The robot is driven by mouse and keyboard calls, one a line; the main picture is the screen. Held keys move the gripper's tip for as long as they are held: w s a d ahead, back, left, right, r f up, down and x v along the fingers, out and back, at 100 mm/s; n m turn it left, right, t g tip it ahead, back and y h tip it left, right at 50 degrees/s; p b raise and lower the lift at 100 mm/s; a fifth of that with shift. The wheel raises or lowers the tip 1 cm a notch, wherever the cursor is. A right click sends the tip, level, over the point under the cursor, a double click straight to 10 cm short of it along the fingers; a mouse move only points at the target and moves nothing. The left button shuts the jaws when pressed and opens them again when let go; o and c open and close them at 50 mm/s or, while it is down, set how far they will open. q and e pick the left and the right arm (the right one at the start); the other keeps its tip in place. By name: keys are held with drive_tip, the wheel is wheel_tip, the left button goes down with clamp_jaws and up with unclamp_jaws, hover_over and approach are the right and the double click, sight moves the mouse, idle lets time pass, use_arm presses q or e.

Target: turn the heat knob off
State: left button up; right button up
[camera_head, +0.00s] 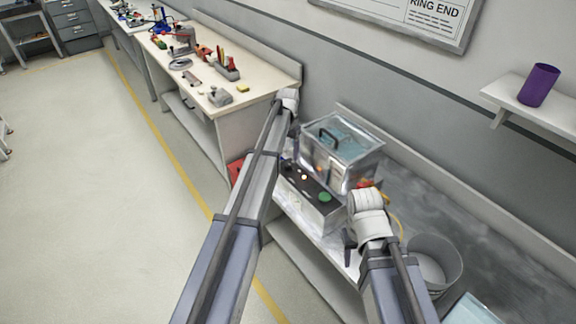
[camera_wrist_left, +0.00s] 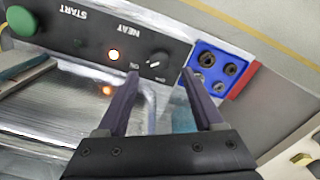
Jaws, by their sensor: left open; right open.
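The heat knob (camera_wrist_left: 155,62) is a small dark round knob with a white mark, on a black panel (camera_wrist_left: 85,38) in the left wrist view. In the head view the panel box (camera_head: 312,190) is partly behind my left arm, and the knob is not clear. My right gripper (camera_head: 350,244) is open and empty, mostly hidden by its wrist, near the bench front.
A green START button (camera_wrist_left: 21,20) is on the same panel. A clear-walled box (camera_head: 342,146) stands behind the panel, and a grey bin (camera_head: 434,262) is at the right.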

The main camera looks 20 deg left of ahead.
sight(288, 164)
use_arm(q)
wheel_tip(288, 164, down, 5)
drive_tip(key=b, duration=0.4)
drive_tip(key=shift+f, duration=0.15)
drive_tip(key=shift+c, duration=0.2)
clamp_jaws()
